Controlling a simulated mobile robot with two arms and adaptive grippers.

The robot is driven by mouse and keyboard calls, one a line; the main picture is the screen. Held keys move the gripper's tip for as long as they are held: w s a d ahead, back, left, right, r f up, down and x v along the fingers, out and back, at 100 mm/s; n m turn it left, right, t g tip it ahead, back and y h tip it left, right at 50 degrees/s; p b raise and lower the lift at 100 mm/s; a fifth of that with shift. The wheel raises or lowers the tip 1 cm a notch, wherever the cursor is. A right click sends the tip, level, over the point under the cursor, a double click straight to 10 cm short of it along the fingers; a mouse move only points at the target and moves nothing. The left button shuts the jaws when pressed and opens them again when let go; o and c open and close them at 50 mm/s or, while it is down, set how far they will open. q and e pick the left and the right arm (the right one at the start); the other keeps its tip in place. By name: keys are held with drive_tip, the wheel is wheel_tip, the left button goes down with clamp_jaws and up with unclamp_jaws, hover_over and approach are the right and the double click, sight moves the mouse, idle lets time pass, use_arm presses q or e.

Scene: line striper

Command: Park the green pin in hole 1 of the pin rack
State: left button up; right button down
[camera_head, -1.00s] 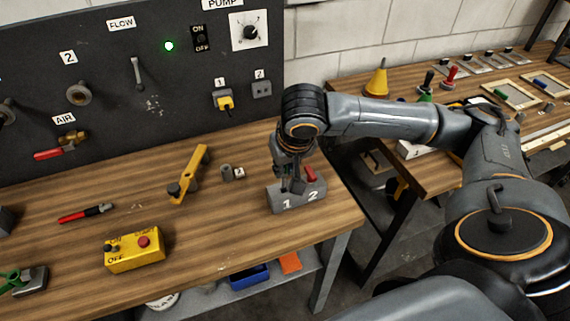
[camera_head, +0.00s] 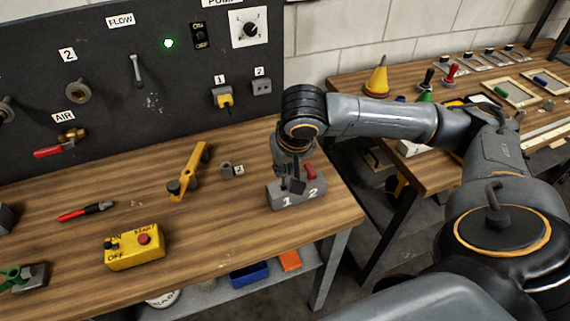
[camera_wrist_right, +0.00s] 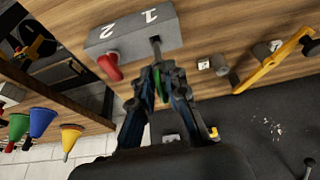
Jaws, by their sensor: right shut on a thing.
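The pin rack (camera_head: 285,200) is a grey block marked 1 and 2 at the right end of the near bench. It also shows at the top of the right wrist view (camera_wrist_right: 130,38). A red pin (camera_head: 310,172) stands at hole 2. My right gripper (camera_head: 294,184) is over the 1 side of the rack, shut on the green pin (camera_wrist_right: 159,88). Only a green strip shows between the fingers. A dark tip reaches the rack by the number 1; how deep it sits in hole 1 is hidden. My left gripper is not in view.
A yellow lever (camera_head: 188,172), a small grey fitting (camera_head: 226,169), a red-and-black pen (camera_head: 86,211) and a yellow switch box (camera_head: 135,247) lie left of the rack. The dark panel (camera_head: 130,90) stands behind. The bench edge is just right of the rack.

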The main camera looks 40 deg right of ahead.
sight(284, 182)
drive_tip(key=shift+f, duration=2)
idle(0.5)
drive_tip(key=shift+f, duration=0.4)
idle(0.5)
drive_tip(key=c, duration=0.9)
unclamp_jaws()
drive_tip(key=shift+c, duration=0.2)
drive_tip(key=p+v, duration=0.7)
drive_tip(key=p, duration=0.1)
idle(0.6)
